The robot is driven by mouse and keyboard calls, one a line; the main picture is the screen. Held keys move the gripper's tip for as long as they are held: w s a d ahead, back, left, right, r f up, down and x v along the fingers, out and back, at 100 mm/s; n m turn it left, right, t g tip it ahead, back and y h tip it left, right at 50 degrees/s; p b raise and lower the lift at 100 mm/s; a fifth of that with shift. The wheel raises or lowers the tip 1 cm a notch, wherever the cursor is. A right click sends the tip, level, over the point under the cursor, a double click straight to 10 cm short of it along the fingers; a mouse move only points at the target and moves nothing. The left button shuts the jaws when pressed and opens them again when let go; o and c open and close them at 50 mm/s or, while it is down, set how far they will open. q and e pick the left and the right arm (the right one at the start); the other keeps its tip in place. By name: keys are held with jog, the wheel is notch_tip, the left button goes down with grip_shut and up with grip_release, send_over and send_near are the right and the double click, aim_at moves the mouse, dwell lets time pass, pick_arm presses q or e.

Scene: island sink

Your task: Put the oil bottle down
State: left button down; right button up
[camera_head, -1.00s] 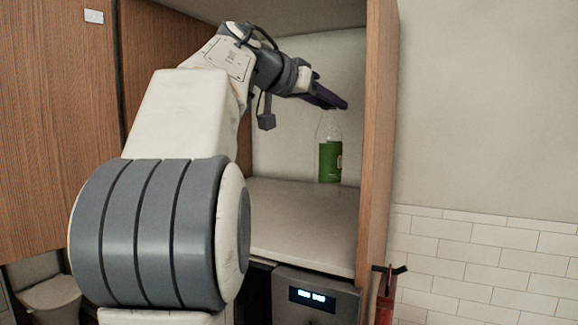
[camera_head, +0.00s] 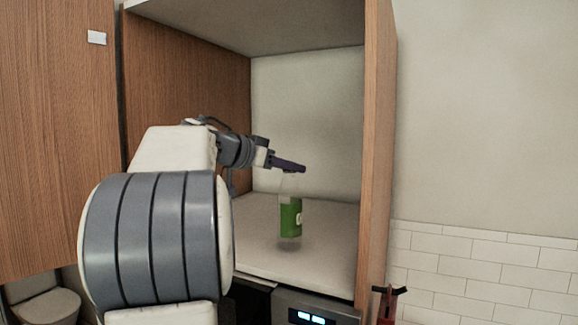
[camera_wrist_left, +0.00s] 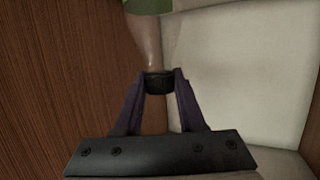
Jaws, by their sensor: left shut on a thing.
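The oil bottle (camera_head: 290,217) is clear with a green label and hangs roughly upright inside the open wooden cabinet, over the pale shelf (camera_head: 330,225). A soft shadow lies at its base; I cannot tell whether the base touches the shelf. My left gripper (camera_head: 298,169) is shut on the top of the bottle. In the left wrist view, the purple fingers (camera_wrist_left: 161,80) pinch the black cap, with the clear neck (camera_wrist_left: 145,40) and green label (camera_wrist_left: 148,5) beyond. The fingers partly hide the bottle's top in the head view. My right gripper is not in view.
The cabinet's right side wall (camera_head: 377,140) stands right of the bottle, and its left wall (camera_head: 190,80) is behind my arm. The shelf around the bottle looks empty. An appliance with a lit display (camera_head: 312,317) is below the shelf.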

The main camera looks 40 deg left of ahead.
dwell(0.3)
pick_arm(q)
jog(key=c, duration=0.5)
grip_release()
jog(key=shift+f, duration=0.2)
jog(key=shift+r, duration=0.2)
jog(key=shift+s+a+b, duration=0.1)
jog(key=shift+s+b, duration=0.2)
jog(key=shift+s, duration=0.1)
jog(key=b+v, duration=0.3)
jog(key=v, duration=0.8)
jog(key=shift+r, duration=0.15)
jog(key=shift+s, duration=0.1)
